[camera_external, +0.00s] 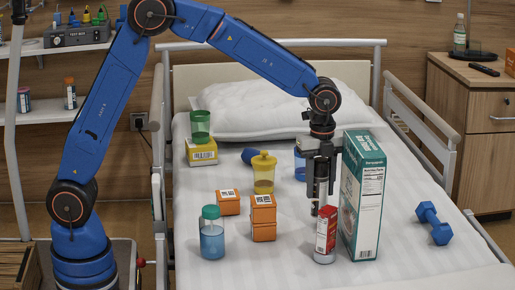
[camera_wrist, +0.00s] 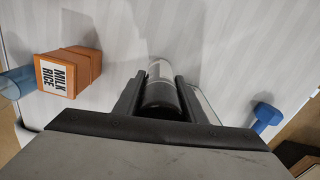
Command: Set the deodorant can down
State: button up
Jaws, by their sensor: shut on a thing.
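My gripper (camera_external: 322,203) points down from above and is shut on the can's upper part. In the wrist view the can (camera_wrist: 161,88) shows as a dark and pale cylinder between my two fingers. Its lower end is at or just above the white bed sheet (camera_external: 290,272); I cannot tell whether it touches.
The tall green box (camera_external: 368,200) stands close on the right. Orange boxes (camera_external: 263,230), a teal-lidded jar (camera_external: 212,240) and a yellow cup (camera_external: 263,178) stand left. A blue dumbbell (camera_external: 435,225) lies right. The sheet's front is clear.

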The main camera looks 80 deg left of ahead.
aim_at(320, 196)
jog(key=shift+f, duration=1.6)
jog(key=shift+f, duration=0.1)
jog(key=o, duration=1.1)
jog(key=shift+o, duration=0.2)
